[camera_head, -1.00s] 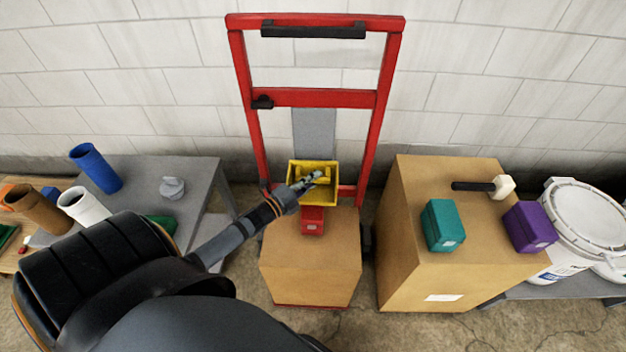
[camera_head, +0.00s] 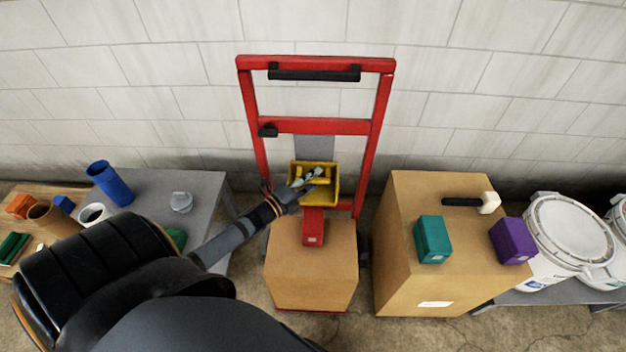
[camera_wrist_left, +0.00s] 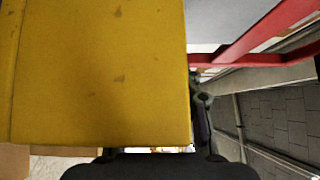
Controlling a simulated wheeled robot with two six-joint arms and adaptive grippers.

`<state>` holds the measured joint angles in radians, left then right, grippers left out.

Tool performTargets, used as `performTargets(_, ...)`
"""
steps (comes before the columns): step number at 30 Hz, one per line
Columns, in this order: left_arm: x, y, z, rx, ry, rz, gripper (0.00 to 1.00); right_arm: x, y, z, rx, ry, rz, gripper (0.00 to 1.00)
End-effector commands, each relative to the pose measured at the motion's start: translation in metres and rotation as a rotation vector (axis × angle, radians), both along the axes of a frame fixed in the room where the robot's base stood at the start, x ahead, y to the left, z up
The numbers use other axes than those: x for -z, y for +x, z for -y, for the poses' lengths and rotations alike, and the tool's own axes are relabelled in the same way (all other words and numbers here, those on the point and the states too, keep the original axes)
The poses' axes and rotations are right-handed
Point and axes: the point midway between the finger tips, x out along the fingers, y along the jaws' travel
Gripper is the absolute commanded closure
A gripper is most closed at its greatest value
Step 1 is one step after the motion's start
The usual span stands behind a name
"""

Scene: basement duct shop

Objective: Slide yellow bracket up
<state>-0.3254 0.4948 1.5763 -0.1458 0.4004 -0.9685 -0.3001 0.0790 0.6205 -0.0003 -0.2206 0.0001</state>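The yellow bracket (camera_head: 331,196) is an open, tray-like piece on the red hand truck (camera_head: 310,125), in front of its grey upright plate (camera_head: 315,149) and below its middle crossbar. My left gripper (camera_head: 312,177) reaches in from the left, and its fingers overlap the bracket's inside. In the left wrist view, the bracket's yellow face (camera_wrist_left: 100,70) fills the left half. A dark finger part (camera_wrist_left: 201,115) shows along its right edge. Whether the fingers are closed on the bracket is hidden. My right gripper is not in view.
A red box (camera_head: 313,228) sits just below the bracket on a cardboard carton (camera_head: 311,280). A larger carton (camera_head: 430,287) on the right holds a teal box (camera_head: 433,240), a purple box (camera_head: 511,240) and a mallet (camera_head: 488,203). A grey table (camera_head: 203,190) stands left.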

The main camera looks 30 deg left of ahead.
Motion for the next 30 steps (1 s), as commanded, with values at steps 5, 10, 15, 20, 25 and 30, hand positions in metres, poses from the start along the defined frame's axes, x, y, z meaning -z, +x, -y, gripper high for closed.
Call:
performTargets(5,0.002,-0.001,0.000,-0.001,0.001,-0.004,0.62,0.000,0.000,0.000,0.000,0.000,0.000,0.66)
performTargets(10,0.003,-0.006,-0.002,-0.001,0.003,-0.007,0.62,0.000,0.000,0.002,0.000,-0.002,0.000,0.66)
performTargets(15,0.004,-0.037,-0.008,0.002,0.004,-0.010,0.62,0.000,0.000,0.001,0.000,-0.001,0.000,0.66)
performTargets(20,0.004,-0.076,-0.018,0.004,0.004,-0.010,0.62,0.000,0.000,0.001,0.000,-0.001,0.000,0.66)
performTargets(25,0.003,-0.105,-0.025,0.002,0.003,-0.008,0.62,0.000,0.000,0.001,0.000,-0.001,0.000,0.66)
performTargets(30,0.002,-0.117,-0.028,-0.001,0.001,-0.004,0.62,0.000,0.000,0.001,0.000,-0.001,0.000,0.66)
